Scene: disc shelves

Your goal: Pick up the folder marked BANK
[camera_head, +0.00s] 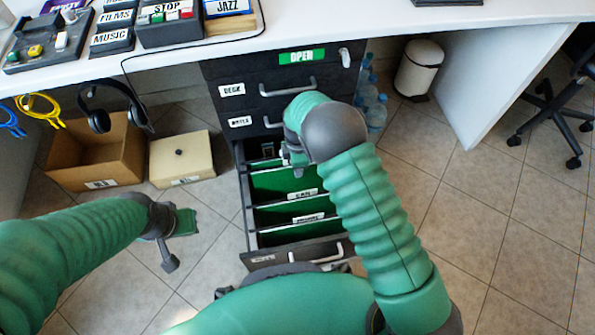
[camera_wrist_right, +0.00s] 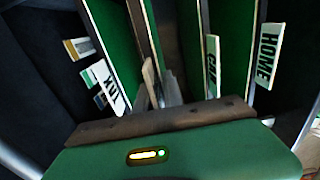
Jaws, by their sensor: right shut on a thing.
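The open drawer (camera_head: 246,205) holds several green hanging folders with white labels. In the right wrist view I read TAX (camera_wrist_right: 112,92), CAR (camera_wrist_right: 212,68) and HOME (camera_wrist_right: 267,55) on labels. I cannot read BANK on any label. My right gripper (camera_head: 297,160) reaches down into the back part of the drawer. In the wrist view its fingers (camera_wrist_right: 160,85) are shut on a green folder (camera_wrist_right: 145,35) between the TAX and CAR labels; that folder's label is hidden. My left gripper (camera_head: 168,258) hangs over the floor left of the drawer, away from the folders; its jaw state is unclear.
Closed drawers marked DECK (camera_head: 232,90) and NOTES (camera_head: 240,122) are above, under the desk (camera_head: 330,25). An open cardboard box (camera_head: 95,160) and a closed box (camera_head: 182,160) stand left. Bottles (camera_head: 376,112) and a bin (camera_head: 417,68) stand right.

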